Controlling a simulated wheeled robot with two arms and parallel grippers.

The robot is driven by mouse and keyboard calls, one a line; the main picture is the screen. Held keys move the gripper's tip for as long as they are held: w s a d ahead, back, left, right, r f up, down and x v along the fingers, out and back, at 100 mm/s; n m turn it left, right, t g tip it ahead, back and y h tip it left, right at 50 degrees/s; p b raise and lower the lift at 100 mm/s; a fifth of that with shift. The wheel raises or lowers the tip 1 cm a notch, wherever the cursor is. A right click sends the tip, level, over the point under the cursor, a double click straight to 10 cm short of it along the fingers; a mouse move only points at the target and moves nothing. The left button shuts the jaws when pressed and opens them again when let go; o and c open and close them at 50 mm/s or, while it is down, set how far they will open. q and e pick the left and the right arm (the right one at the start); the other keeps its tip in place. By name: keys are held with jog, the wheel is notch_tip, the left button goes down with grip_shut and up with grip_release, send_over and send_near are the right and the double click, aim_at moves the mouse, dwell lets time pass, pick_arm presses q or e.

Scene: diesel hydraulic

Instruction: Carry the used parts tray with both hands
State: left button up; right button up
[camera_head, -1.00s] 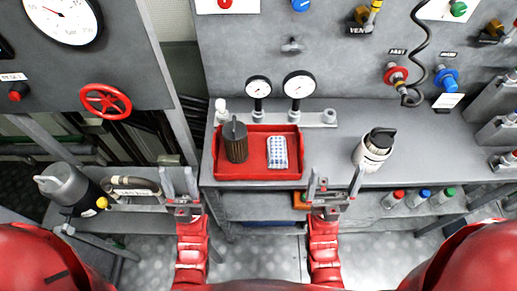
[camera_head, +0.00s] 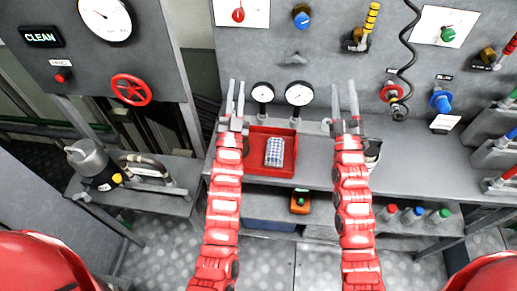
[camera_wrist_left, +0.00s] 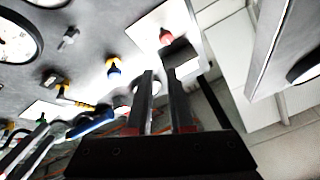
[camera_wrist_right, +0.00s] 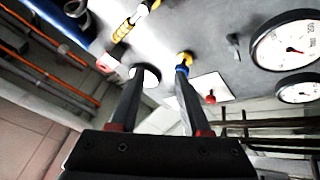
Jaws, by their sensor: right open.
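The red tray (camera_head: 268,171) sits on the grey bench in the head view. My right gripper (camera_head: 344,98) is open and empty, right of the tray over the bench. Both wrist views show only the panel and surroundings beyond the fingers, no tray.
Two gauges (camera_head: 299,94) stand behind the tray. A pump-like unit (camera_head: 93,165) sits on the lower left shelf. Several capped bottles (camera_head: 418,213) and an orange box (camera_head: 299,202) are under the bench.

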pick_arm(q)
jog(key=w+a+n+g+y+p, duration=0.3)
jog(key=w+a+g+y+p, duration=0.25)
jog(key=g, duration=0.45)
pick_arm(e)
jog(key=w+a+f+n+g+y+b, duration=0.1)
jog(key=w+a+n+g+y, duration=0.35)
jog(key=a+n+g, duration=0.8)
pick_arm(q)
jog(key=s+f+n+g+h+p, duration=0.1)
jog(key=s+f+g, duration=0.3)
jog(key=s+g, duration=0.5)
jog(key=s+d+h+p, duration=0.1)
jog(key=s, duration=0.2)
jog(key=shift+s+f+p, duration=0.2)
jog(key=shift+s+p, duration=0.15)
jog(key=shift+s, duration=0.05)
pick_arm(e)
jog(key=s+d+f+n+g+h, duration=0.2)
jog(key=s+n+g, duration=0.1)
jog(key=s+n, duration=0.3)
jog(key=s+d+f+n+g+h, duration=0.2)
jog(key=s+d+n+g, duration=0.1)
jog(key=s+n, duration=0.2)
jog(key=shift+s+n+g, duration=0.35)
jog(key=shift+s+n, duration=0.05)
jog(key=shift+n, duration=0.05)
